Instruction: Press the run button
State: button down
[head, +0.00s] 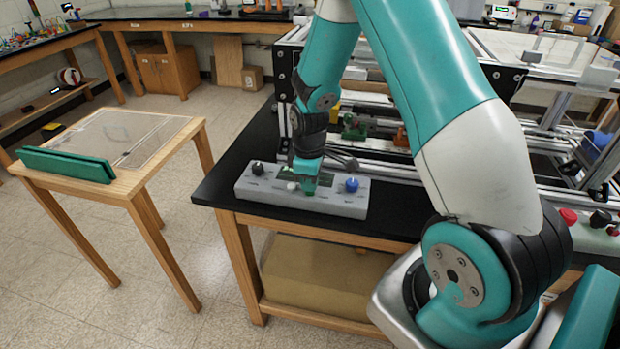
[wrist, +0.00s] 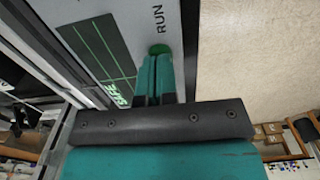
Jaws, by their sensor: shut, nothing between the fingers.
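The grey control box (head: 330,203) lies on the black table top. In the wrist view, a green button (wrist: 158,49) sits beside the printed word RUN on the grey panel (wrist: 150,22). My gripper (head: 306,188) points down over the front of the box. In the wrist view, my gripper's teal fingers (wrist: 156,62) are shut together and empty, with their tips right at the green button and covering part of it. I cannot tell whether they touch it. In the head view the button is hidden behind my gripper.
The box also carries a black knob (head: 257,168), a white knob (head: 292,186) and a blue knob (head: 352,184). A dark screen (wrist: 97,50) shows green lines and the word SAFE. Metal extrusion rails (head: 385,170) stand behind the box. A small wooden table (head: 190,130) stands to the left.

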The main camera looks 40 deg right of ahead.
notch_tip(320, 180, up, 14)
jog(key=shift+f+b, duration=0.25)
jog(key=shift+b, duration=0.2)
